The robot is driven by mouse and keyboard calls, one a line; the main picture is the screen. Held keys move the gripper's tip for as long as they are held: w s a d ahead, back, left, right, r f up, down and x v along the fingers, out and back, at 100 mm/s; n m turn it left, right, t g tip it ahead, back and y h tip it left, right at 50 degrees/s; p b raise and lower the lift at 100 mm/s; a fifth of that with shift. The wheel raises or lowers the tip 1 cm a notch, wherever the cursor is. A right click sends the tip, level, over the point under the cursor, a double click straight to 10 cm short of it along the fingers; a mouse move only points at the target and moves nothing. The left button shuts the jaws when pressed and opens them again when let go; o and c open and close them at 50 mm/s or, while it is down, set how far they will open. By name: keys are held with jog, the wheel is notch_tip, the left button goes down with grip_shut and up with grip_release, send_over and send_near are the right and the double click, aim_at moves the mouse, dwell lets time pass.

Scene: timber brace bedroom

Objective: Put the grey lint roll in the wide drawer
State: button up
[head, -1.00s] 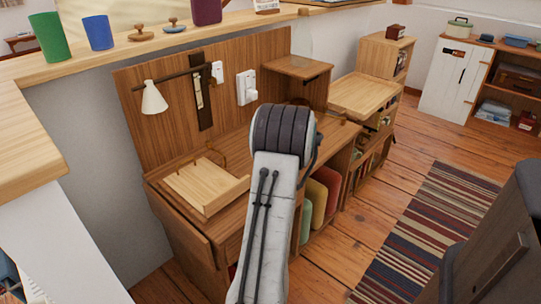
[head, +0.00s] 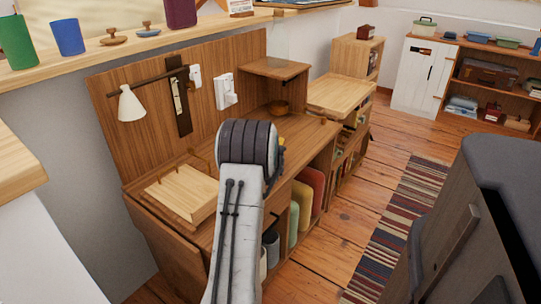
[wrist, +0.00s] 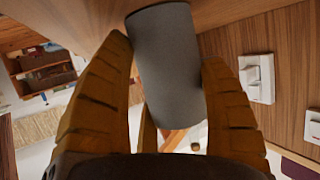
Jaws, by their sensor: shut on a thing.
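The grey lint roll (wrist: 165,65) is a plain dark grey cylinder in the wrist view. My gripper (wrist: 167,52) has its ribbed yellow-brown fingers on both sides of it and is shut on it. The roll is close to a wooden surface at the top of that view. I cannot make out for certain which front is the wide drawer.
A slanted wooden stand (head: 180,193) is on the desk left of my arm, under a white lamp (head: 131,105). Coloured folders (head: 306,195) fill the lower shelf.

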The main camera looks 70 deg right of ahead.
jog(key=shift+f, duration=0.15)
jog(key=o, duration=0.9)
